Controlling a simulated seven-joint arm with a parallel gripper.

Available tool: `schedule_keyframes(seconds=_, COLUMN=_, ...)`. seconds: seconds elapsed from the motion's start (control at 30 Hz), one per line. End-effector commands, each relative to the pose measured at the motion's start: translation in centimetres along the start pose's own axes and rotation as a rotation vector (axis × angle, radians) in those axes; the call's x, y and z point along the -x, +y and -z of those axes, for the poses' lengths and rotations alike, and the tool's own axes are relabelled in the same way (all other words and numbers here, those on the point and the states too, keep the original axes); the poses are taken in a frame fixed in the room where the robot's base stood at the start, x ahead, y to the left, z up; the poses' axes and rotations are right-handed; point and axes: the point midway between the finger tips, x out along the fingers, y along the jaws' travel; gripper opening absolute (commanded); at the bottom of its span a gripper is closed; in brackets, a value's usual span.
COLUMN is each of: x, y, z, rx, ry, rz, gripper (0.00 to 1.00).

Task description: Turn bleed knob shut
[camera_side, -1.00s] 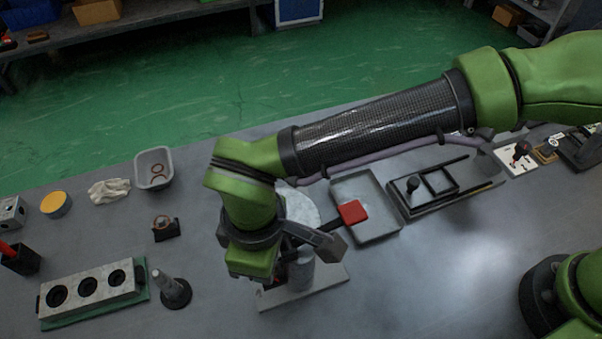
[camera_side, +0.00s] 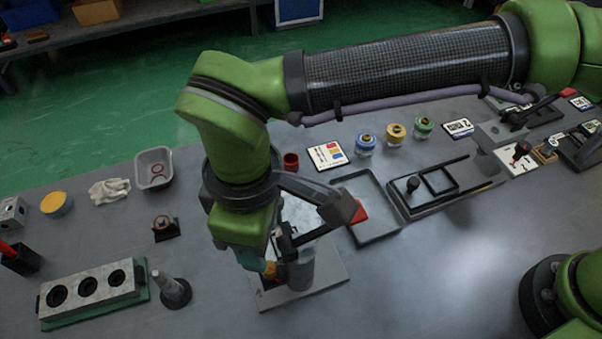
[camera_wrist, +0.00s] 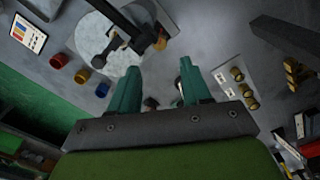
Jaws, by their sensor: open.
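The valve block stands on a light base plate (camera_side: 325,285), with a grey upright cylinder (camera_side: 301,270) and a pale round disc behind it. The disc (camera_wrist: 92,48) also shows in the wrist view, with a dark lever (camera_wrist: 122,22) across it. A red lever end (camera_side: 361,211) is partly hidden behind my wrist hardware. My gripper (camera_side: 262,268) is low at the left side of the cylinder, its teal fingers mostly hidden. In the wrist view my gripper (camera_wrist: 158,68) is open, fingers apart. A small brassy part (camera_wrist: 160,42) lies just beyond the fingertips; I cannot tell if it is the bleed knob.
A grey tray (camera_side: 377,236) lies right of the valve. Blue, yellow and green knobbed pieces (camera_side: 396,134) stand behind. The front bench is clear.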

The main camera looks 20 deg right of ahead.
Motion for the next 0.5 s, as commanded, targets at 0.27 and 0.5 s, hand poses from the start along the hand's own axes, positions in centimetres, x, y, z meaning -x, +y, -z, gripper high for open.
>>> schedule_keyframes(seconds=0.27, x=6.4, y=-0.1, z=0.1, rx=-0.001, ry=0.003, rz=0.001, gripper=0.48)
schedule_keyframes(seconds=0.5, x=8.8, y=0.0, z=0.0, rx=-0.002, ry=0.0, rz=0.001, gripper=0.48)
